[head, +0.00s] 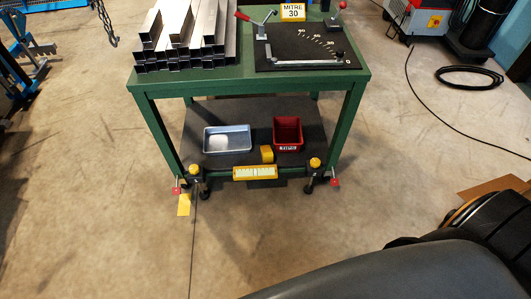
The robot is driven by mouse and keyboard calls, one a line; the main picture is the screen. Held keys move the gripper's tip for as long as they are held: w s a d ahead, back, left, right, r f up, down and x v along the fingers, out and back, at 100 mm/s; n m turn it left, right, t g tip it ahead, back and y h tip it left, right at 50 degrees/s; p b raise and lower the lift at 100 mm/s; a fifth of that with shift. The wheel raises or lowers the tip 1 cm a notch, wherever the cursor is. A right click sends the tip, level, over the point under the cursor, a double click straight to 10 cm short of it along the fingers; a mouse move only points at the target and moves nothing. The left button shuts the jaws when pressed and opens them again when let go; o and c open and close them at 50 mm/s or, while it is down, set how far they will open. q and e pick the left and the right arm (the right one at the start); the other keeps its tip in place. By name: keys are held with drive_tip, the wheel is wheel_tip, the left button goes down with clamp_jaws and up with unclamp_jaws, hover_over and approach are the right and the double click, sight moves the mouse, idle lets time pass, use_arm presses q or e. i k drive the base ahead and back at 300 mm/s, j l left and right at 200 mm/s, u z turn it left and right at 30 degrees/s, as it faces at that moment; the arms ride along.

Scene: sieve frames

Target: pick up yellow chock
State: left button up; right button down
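A small yellow block (267,154) sits on the lower shelf (256,113) of the green cart, at its front edge, just left of a red bin. A flat-looking yellow piece (184,205) lies on the floor by the cart's front left leg. I cannot tell for sure which of these two is the yellow chock. Neither of my grippers shows in the head view. Dark parts of my own body fill the lower right corner.
The green cart (357,97) carries metal tubes (207,42) and a black mitre plate (290,60) on top. Below are a metal tray (228,140) and the red bin (288,133). A black cable (415,95) crosses the floor at right. Floor in front is clear.

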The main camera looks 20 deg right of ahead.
sight(267, 152)
drive_tip(key=z, duration=0.3)
drive_tip(key=i+l+z, duration=0.1)
drive_tip(key=i+z, duration=0.7)
drive_tip(key=i+j, duration=0.1)
drive_tip(key=i, duration=0.3)
drive_tip(key=i+z, duration=0.1)
drive_tip(key=i, duration=0.3)
